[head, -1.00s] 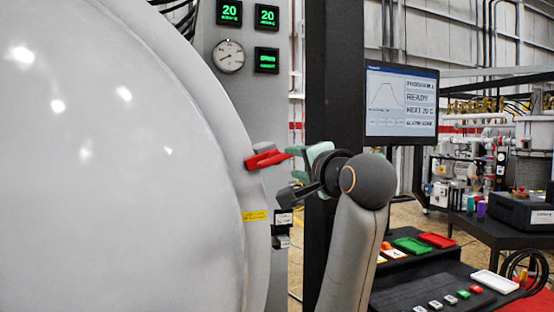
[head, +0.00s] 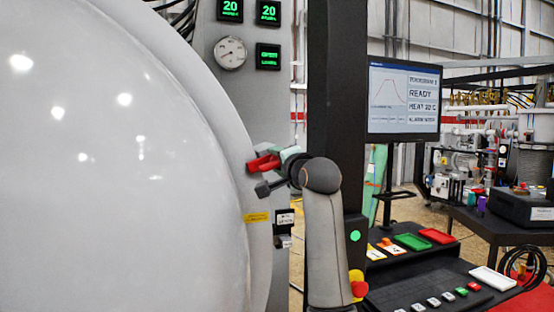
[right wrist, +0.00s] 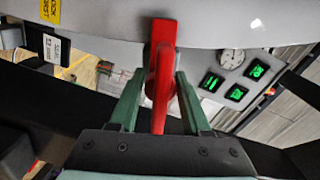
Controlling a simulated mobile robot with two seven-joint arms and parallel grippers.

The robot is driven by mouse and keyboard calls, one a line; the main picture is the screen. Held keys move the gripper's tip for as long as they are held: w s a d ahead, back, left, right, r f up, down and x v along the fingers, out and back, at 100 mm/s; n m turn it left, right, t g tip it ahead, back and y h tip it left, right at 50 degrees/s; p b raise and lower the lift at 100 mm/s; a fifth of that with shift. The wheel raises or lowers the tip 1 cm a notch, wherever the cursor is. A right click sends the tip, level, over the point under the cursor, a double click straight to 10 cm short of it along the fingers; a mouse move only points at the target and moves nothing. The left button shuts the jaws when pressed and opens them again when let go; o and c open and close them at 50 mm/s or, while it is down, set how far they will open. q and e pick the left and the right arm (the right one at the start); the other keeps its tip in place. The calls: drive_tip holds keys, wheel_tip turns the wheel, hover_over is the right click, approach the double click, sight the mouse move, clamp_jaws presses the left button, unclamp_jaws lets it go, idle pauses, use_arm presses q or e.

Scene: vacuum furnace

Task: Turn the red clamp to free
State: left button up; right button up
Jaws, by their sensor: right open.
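The red clamp (head: 263,163) sits on the rim of the large pale furnace door (head: 120,180) in the head view. In the right wrist view the clamp (right wrist: 162,75) runs down between the two green fingers of my right gripper (right wrist: 160,105). The fingers stand on either side of the clamp, with a small gap visible on each side, so the gripper is open around it. In the head view my right gripper (head: 279,158) reaches the clamp from the right, and its fingers partly hide the clamp's end. My left gripper does not show.
A yellow label (head: 256,217) and a small black latch box (head: 284,222) are below the clamp. A dark post (head: 335,100) and a monitor (head: 402,98) reading READY stand to the right. A gauge (head: 230,53) and green displays are above. A console with trays (head: 411,242) is at lower right.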

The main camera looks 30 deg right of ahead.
clamp_jaws()
idle(0.3)
drive_tip(key=shift+n, duration=0.5)
drive_tip(key=n, duration=0.3)
drive_tip(key=shift+n, duration=0.4)
drive_tip(key=n, duration=0.4)
drive_tip(key=shift+n, duration=0.3)
drive_tip(key=n, duration=0.4)
drive_tip(key=shift+n, duration=2.5)
unclamp_jaws()
